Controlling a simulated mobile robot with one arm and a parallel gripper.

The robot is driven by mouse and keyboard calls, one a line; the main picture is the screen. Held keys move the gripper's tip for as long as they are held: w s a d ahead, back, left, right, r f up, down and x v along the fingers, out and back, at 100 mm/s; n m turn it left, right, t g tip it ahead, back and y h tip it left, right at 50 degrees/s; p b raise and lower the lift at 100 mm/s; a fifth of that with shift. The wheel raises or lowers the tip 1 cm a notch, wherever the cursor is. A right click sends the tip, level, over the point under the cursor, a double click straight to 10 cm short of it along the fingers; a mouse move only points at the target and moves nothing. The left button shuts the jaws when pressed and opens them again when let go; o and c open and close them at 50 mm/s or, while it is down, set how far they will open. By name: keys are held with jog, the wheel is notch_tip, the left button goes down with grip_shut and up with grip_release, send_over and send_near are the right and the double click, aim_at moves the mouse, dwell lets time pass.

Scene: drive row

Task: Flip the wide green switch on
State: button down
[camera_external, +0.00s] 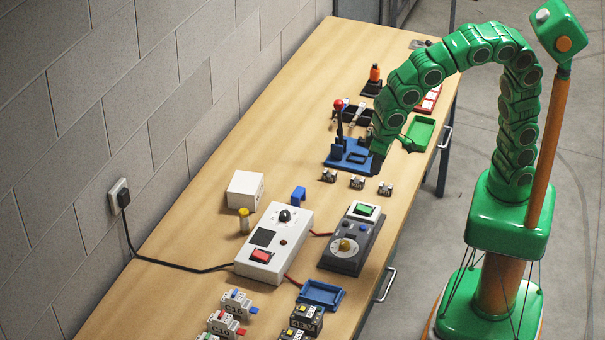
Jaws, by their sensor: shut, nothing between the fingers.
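The wide green switch (364,210) is a rocker in a pale plate at the far end of a dark grey box (346,258). The box also carries a yellow knob (345,245) on a round dial and a small blue part. The picture is too small to tell which side of the rocker is pressed. My green segmented arm arches over the table from the right. My gripper (377,166) points down, shut and empty, beyond the switch and beside the blue lever base. It is apart from the switch, and its fingertips are small and dark.
A white box (270,255) with a red rocker and black knob stands left of the grey box. Three small metal toggles (357,182) lie between my gripper and the switch. A blue lever base (350,157) and green tray (420,132) are near my gripper.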

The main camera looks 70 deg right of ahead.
aim_at(358, 207)
jog(key=shift+w, duration=0.1)
jog(key=shift+w+t, duration=0.3)
jog(key=shift+w, duration=0.3)
jog(key=w+f, duration=0.1)
jog(key=f, duration=0.8)
jog(key=w+f, duration=0.1)
jog(key=f, duration=0.3)
jog(key=shift+w+f, duration=0.3)
jog(key=shift+f, duration=0.05)
jog(key=shift+f, duration=0.1)
